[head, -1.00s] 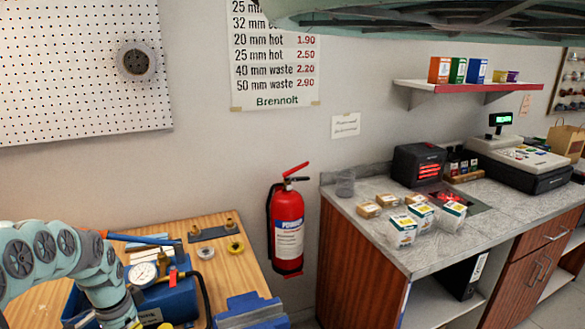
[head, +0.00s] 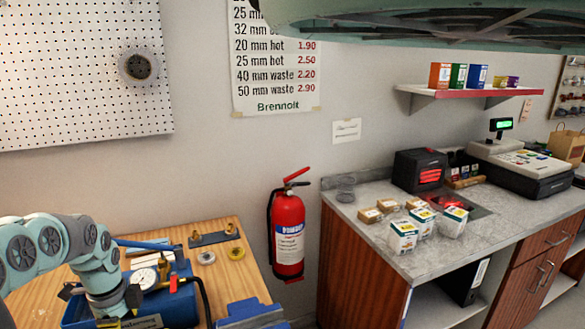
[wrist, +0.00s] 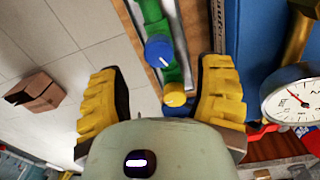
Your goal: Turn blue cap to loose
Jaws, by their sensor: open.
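The blue cap (wrist: 159,50) is a round knob with a white line across its top. It sits on a green pipe (wrist: 152,12) in the wrist view. A yellow cap (wrist: 174,95) is just below it in the picture, and another blue part (wrist: 178,110) is partly hidden by my gripper's body. My gripper (wrist: 160,72) is open, with its yellow fingers apart on either side of the caps and nothing held. In the head view the caps do not show, and only a little of my gripper (head: 108,322) shows at the lower left.
A blue pump (head: 170,308) with a round gauge (head: 144,278) and black hose stands on the wooden bench (head: 228,270); the gauge is close right of my fingers in the wrist view (wrist: 293,98). A blue vise (head: 250,315) is at the bench front. A cardboard box (wrist: 38,92) lies on the floor.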

